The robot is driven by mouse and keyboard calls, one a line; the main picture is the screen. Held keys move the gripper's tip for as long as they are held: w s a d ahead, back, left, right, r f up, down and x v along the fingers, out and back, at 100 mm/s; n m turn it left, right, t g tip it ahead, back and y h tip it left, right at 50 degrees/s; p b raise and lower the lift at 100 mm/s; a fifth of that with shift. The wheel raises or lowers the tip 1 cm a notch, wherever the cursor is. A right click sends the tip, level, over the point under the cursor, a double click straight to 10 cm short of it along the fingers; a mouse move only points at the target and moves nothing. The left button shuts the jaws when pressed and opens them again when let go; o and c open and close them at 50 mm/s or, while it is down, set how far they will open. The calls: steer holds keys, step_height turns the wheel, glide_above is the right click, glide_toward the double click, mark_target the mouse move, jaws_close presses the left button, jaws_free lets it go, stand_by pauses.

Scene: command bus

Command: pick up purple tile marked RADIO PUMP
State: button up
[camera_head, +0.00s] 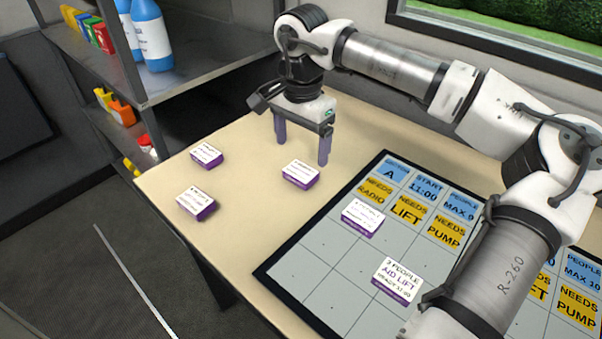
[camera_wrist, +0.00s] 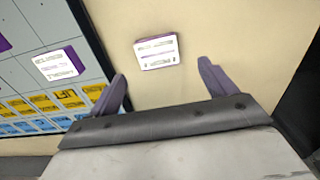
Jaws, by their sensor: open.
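Three purple tiles with white label tops lie on the beige table: one near my gripper (camera_head: 300,173), one at the far left (camera_head: 207,156) and one at the front left (camera_head: 197,203). Their print is too small to read, so I cannot tell which says RADIO PUMP. My gripper (camera_head: 302,152) is open and empty, fingers pointing down, above the table just behind the nearest tile. In the wrist view a purple tile (camera_wrist: 157,52) lies ahead of the gap between the open fingers (camera_wrist: 161,72), apart from them.
A dark-framed board (camera_head: 320,250) with grey cells and blue and yellow header cards lies at the right. Two purple tiles lie on it, one (camera_head: 363,217) unreadable and one (camera_head: 397,280) reading AID LIFT. Shelves with blue bottles (camera_head: 152,35) stand at the back left.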

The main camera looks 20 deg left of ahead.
mark_target(301, 170)
steer(key=shift+s+f, duration=0.15)
steer(key=shift+f, duration=1.2)
steer(key=shift+s+f, duration=0.15)
steer(key=shift+f, duration=1.2)
steer(key=c, duration=1.1)
